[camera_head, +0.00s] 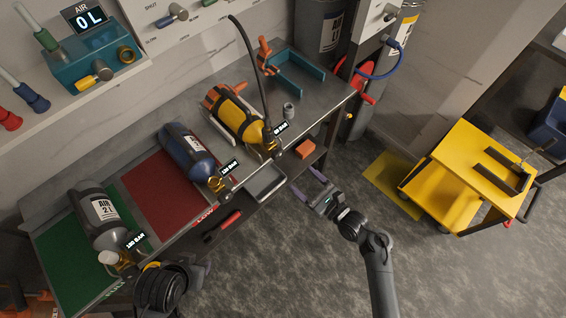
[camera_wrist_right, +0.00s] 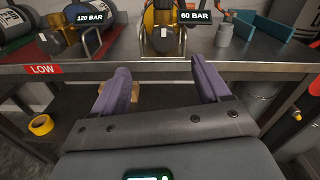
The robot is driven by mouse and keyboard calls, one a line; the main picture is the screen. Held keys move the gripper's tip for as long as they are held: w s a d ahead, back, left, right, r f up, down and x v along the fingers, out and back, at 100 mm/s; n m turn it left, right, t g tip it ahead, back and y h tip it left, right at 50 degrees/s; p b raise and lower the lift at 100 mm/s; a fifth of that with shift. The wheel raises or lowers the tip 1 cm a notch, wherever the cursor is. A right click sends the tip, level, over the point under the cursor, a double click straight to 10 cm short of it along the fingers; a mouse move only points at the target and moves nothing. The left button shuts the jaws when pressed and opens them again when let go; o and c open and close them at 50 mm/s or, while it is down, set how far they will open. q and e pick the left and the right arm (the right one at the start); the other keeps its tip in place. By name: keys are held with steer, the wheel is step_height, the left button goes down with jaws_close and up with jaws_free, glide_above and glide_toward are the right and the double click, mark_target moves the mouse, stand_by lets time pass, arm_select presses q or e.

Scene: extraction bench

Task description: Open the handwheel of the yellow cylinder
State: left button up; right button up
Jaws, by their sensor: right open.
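The yellow cylinder (camera_head: 236,117) lies in a cradle on the bench, with a "60 BAR" readout at its valve end. Its brass valve end (camera_head: 270,146) points to the bench's front edge; the handwheel is small and hard to make out. In the right wrist view the cylinder's valve end (camera_wrist_right: 163,38) is above the gap between my fingers. My right gripper (camera_head: 306,182) is open and empty, in front of the bench edge and apart from the valve. Its two purple fingers (camera_wrist_right: 165,80) point toward the bench. My left gripper is not clearly seen.
A blue cylinder (camera_head: 186,150) marked 120 BAR and a grey one (camera_head: 98,215) lie to the left. A black hose (camera_head: 255,70) runs up near the yellow cylinder. A yellow cart (camera_head: 475,165) stands at right. The floor around my right arm is clear.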

mark_target(280, 157)
arm_select(q)
step_height(280, 157, down, 4)
steer(key=b, duration=0.3)
arm_select(e)
steer(key=x, duration=1.1)
steer(key=shift+w, duration=0.45)
steer(key=c, duration=1)
steer(key=shift+c, duration=0.2)
arm_select(q)
steer(key=shift+r, duration=0.2)
arm_select(e)
steer(key=shift+r+n, duration=0.1)
steer(key=shift+n, duration=0.3)
